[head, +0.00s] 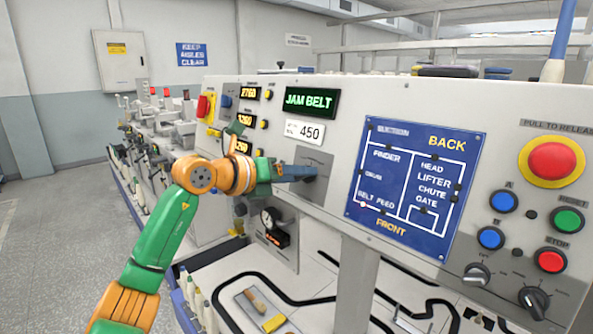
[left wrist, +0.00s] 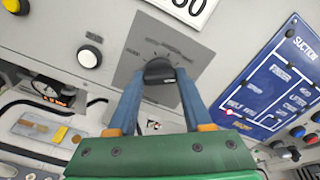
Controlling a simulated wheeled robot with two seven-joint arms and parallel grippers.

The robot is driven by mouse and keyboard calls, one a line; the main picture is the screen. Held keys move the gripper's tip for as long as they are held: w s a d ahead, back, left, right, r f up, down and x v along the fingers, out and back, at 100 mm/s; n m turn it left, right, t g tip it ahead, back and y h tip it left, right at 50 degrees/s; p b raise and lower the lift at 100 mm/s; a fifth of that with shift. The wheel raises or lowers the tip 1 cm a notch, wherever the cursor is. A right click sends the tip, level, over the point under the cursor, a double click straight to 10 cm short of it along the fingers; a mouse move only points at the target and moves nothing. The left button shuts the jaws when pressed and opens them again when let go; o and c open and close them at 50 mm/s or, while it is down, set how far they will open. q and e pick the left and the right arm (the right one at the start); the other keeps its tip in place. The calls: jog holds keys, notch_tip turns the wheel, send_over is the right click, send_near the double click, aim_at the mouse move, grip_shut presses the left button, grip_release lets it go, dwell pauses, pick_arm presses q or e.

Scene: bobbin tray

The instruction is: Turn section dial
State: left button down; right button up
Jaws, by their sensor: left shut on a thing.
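The section dial is a dark round knob (left wrist: 159,70) on a grey square plate (head: 318,160) with tick marks, set in the sloping cream panel. My left gripper (head: 303,174) comes in from the left, with its blue fingers reaching the dial. In the left wrist view the two fingers (left wrist: 160,82) stand on either side of the knob and are shut on it. They partly hide the knob, and I cannot read where its pointer stands. A green display (head: 309,102) above reads JAM BELT. My right gripper is not in view.
A blue section diagram (head: 414,186) is right of the dial, with a small lit mark near BELT FEED. A 450 label (head: 305,132) sits above the dial.

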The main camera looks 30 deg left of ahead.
pick_arm(q)
jog(key=shift+r+m+p, duration=0.15)
jog(key=shift+m+p, duration=0.4)
jog(key=shift+m, duration=1.55)
jog(key=c, duration=0.6)
grip_release()
jog(key=shift+o, duration=1.4)
jog(key=b+v, duration=0.2)
jog(key=v, duration=0.5)
jog(key=shift+b, duration=0.35)
